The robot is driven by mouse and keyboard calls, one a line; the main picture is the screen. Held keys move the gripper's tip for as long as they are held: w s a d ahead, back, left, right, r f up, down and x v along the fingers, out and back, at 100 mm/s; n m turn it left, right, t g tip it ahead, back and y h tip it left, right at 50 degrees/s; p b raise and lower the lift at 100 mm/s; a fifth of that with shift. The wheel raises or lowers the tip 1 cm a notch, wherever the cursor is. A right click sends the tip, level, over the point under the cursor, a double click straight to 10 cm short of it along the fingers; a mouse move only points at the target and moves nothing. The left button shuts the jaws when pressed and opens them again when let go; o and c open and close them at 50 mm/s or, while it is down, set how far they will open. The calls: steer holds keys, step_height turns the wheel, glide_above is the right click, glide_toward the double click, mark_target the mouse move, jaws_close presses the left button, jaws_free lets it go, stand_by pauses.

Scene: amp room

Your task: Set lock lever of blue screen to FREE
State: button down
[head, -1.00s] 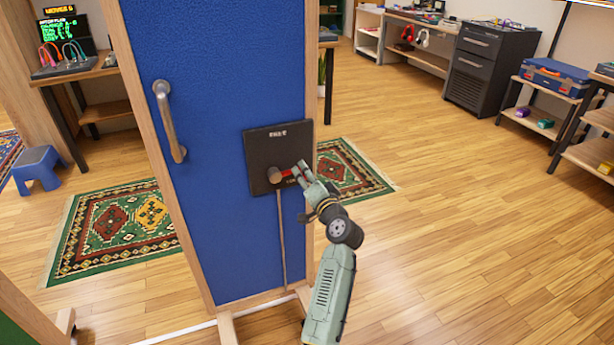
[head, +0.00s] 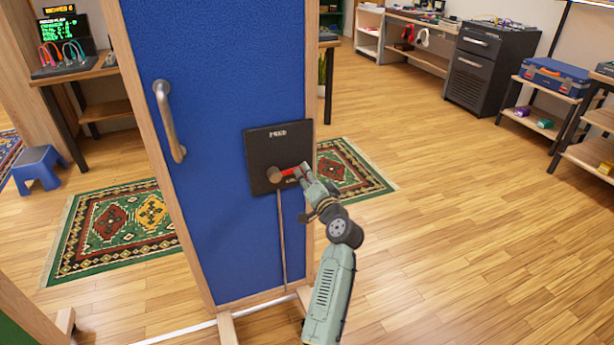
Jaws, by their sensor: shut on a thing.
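The blue screen (head: 215,70) stands upright in a wooden frame. A dark lock plate (head: 262,150) is fixed on its right side, with a small pale word near the top that seems to read FREE, and a partly covered mark near the bottom. The lock lever (head: 289,172) is red and runs from a brown round hub (head: 273,175) to the right, tilted slightly up. My gripper (head: 302,171) is shut on the lever's outer end and hides that end. A thin rod (head: 282,240) runs from the plate down to the screen's base.
A metal handle (head: 168,120) sticks out on the screen's left side. Wooden feet (head: 228,328) stand under the screen. Patterned rugs (head: 120,225) lie behind it. The wooden floor to the right (head: 470,220) is clear. Shelves and a dark cabinet (head: 492,70) stand farther back.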

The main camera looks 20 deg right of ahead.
steer(key=r+n+b, duration=0.1)
steer(key=b, duration=0.1)
steer(key=r+n+b, duration=0.1)
steer(key=n+b, duration=0.1)
steer(key=shift+a, duration=0.25)
steer(key=n+b, duration=0.1)
steer(key=a+r+n+b, duration=0.1)
steer(key=n, duration=0.1)
steer(key=shift+r, duration=0.3)
steer(key=shift+s+a+r+n+b, duration=0.1)
steer(key=shift+a+r+n+b, duration=0.65)
steer(key=shift+n, duration=0.6)
steer(key=shift+w+a+r+n+b, duration=0.1)
steer(key=shift+a+r+n+b, duration=0.3)
steer(key=shift+a+n+b, duration=0.65)
steer(key=shift+s+a+r+n+b, duration=0.1)
steer(key=shift+a+r+n+b, duration=0.5)
steer(key=shift+n+b, duration=0.75)
steer(key=shift+n, duration=0.35)
steer(key=c, duration=1.4)
jaws_free()
steer(key=shift+s, duration=0.1)
